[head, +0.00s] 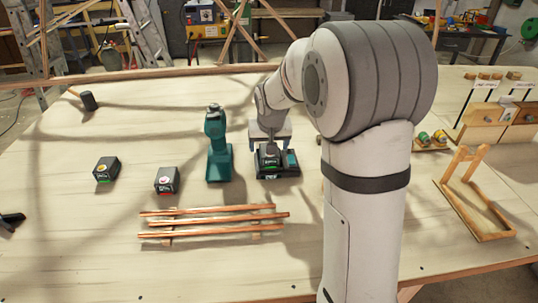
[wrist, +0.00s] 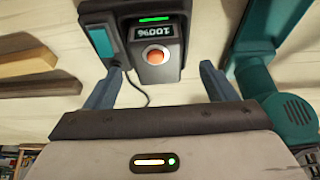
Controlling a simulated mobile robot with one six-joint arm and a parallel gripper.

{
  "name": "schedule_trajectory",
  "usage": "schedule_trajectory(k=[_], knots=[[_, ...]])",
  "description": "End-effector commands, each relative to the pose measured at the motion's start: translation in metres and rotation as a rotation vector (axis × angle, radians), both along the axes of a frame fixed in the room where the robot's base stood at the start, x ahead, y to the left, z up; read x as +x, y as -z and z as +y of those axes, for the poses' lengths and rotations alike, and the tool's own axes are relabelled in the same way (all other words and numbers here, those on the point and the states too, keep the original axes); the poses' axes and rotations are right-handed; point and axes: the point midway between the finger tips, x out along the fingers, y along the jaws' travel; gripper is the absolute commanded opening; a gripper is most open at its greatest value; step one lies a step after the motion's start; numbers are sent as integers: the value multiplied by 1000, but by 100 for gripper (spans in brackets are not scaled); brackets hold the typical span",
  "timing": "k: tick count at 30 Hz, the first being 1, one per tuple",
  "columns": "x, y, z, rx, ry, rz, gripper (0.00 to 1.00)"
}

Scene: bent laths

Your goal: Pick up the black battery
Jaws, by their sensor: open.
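A black battery (wrist: 157,70) with an orange-red round mark, a display reading 100% and a green light bar sits in the dark charger (head: 288,172). In the head view this battery (head: 268,168) is partly hidden under my gripper (head: 270,143). My gripper (wrist: 160,78) is open, with one blue-grey finger toward each side of the battery and a gap on both sides. Two other black batteries lie loose on the table to the left, one with a yellowish top mark (head: 106,168) and one with a pinkish mark (head: 167,181).
A teal drill (head: 217,148) stands close left of the charger, and in the wrist view it (wrist: 290,112) is near the right finger. Copper-coloured strips (head: 212,222) lie in front. A mallet (head: 88,100) is at back left, a wooden frame (head: 475,200) at right. A thin cable shows by the left finger.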

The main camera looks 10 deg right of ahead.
Motion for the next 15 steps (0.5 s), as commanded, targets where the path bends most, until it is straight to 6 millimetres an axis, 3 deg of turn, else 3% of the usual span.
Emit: schedule_trajectory(k=[6,15], knots=[[9,29,-4,0,0,3,78],[11,33,-4,0,0,1,78]])
